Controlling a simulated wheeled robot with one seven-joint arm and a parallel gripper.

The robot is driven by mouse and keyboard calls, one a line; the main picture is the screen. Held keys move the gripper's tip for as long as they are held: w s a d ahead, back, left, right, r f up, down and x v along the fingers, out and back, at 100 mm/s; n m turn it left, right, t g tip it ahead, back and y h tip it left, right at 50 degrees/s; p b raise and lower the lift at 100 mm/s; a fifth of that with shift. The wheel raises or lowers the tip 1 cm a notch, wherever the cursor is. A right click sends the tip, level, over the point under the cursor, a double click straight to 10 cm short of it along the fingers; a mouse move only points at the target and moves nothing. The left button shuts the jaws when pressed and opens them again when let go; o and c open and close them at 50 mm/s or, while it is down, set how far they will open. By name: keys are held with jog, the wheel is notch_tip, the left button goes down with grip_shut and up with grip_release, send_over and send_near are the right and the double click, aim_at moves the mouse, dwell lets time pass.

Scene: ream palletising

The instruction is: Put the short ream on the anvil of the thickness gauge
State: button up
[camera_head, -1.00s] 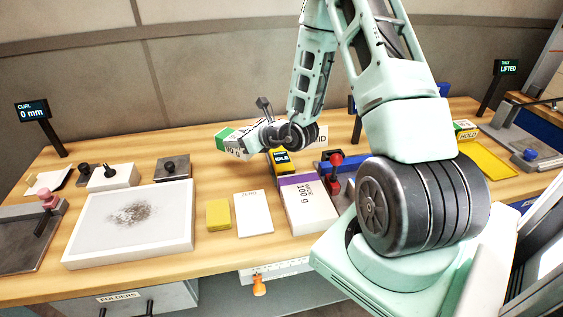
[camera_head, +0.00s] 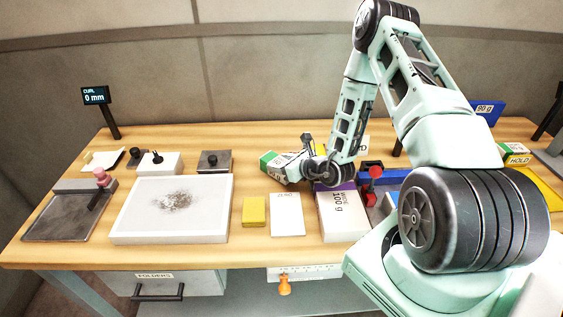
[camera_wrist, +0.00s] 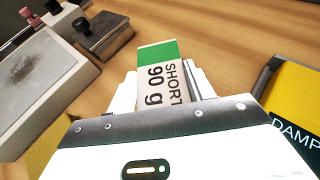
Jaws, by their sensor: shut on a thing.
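The short ream (camera_head: 272,162), white with a green end and marked SHORT 90 g, is held in my gripper (camera_head: 290,168) above the back middle of the table. In the wrist view the ream (camera_wrist: 168,75) sits between the two fingers of my gripper (camera_wrist: 166,90), its green end pointing away. The thickness gauge is at the far right and mostly cut off; only a grey part of it (camera_head: 552,160) shows at the picture edge. Its anvil cannot be made out. The ream is well to the left of it.
A 100 g ream (camera_head: 342,215), a white card (camera_head: 287,214) and a yellow block (camera_head: 255,210) lie in front of my gripper. A white tray (camera_head: 125,225) stands to the left.

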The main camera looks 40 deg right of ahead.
jog(key=shift+f, duration=0.1)
jog(key=o, duration=1.1)
